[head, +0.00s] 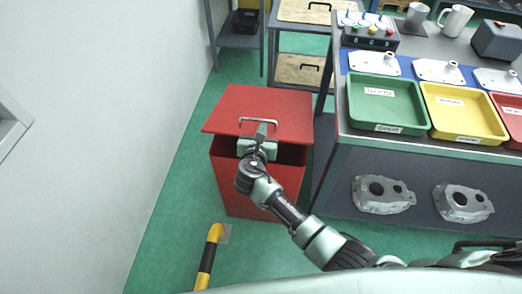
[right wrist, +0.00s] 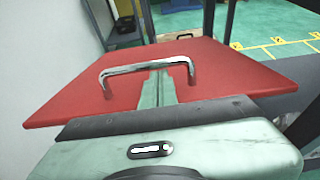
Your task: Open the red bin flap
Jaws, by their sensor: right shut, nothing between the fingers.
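The red bin (head: 255,190) stands on the green floor beside the workbench. Its red flap (head: 225,115) has a silver bar handle (head: 258,120) near the front edge. A dark gap shows between the flap's front edge and the bin's front wall, so the flap looks partly raised. My right gripper (head: 262,130) is shut and empty at the handle. In the right wrist view its fingers (right wrist: 158,88) reach under the handle bar (right wrist: 145,67), over the red flap (right wrist: 225,75); contact is not clear. My left gripper is not in view.
The workbench (head: 425,148) stands close on the right, with a green tray (head: 385,127) and a yellow tray (head: 465,135). Castings (head: 382,195) lie on its lower shelf. A white wall (head: 90,120) is on the left. A yellow-black rail (head: 207,258) stands in front.

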